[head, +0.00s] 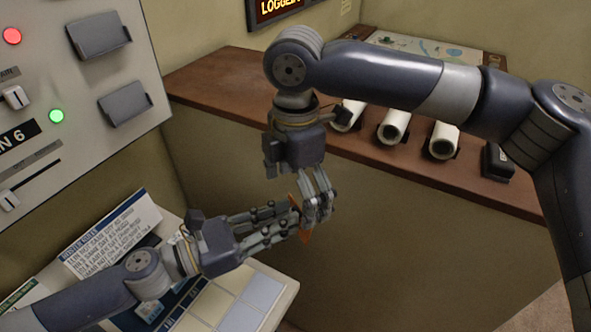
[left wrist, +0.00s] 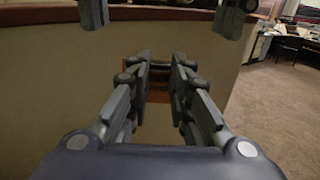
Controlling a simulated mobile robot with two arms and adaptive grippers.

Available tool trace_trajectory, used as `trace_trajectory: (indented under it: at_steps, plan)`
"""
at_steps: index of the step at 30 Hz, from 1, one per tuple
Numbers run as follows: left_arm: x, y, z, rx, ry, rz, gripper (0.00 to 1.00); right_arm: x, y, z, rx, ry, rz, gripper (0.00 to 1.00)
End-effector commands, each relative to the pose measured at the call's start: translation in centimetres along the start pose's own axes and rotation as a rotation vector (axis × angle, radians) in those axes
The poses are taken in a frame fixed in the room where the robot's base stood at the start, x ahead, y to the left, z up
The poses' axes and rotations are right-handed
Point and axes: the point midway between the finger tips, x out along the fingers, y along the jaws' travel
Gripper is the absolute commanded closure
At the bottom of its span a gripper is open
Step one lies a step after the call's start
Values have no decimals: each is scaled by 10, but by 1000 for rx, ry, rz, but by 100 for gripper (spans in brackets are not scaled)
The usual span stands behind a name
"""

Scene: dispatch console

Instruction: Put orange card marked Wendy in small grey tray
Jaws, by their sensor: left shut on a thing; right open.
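An orange card (head: 305,237) shows as a thin sliver in the head view and between the fingers in the left wrist view (left wrist: 158,88). Its marking cannot be read. My left gripper (head: 294,224) is shut on the card, out in front of the wooden counter. My right gripper (head: 319,208) is open, pointing down close above and beside the card; its fingers hide part of it. Two of its fingers hang at the top of the left wrist view. Two small grey trays, an upper one (head: 100,37) and a lower one (head: 125,103), are fixed on the panel at left.
The light panel (head: 75,75) has lamps and sliders. A wooden counter (head: 215,88) runs behind my grippers, with white paper rolls (head: 393,126) and a black stapler-like object (head: 497,162). A desk with a printed notice (head: 112,234) lies at lower left.

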Motion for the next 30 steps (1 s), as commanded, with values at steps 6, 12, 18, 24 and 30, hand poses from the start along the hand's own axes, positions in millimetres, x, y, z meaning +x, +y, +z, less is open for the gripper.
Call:
trace_trajectory:
  at_steps: [6, 12, 18, 24, 30]
  plan:
    - [0, 0, 0, 0, 0, 0, 91, 35, 0, 0, 1, 1, 0, 2]
    - [0, 0, 0, 0, 0, 0, 91, 48, 0, 0, 1, 1, 2, 2]
    - [0, 0, 0, 0, 0, 0, 91, 50, 0, 0, 1, 0, 2, 2]
    - [0, 0, 0, 0, 0, 0, 91, 50, 0, 0, 1, 1, 2, 24]
    - [0, 0, 0, 0, -1, -1, 91, 50, 1, 0, 1, 1, 2, 48]
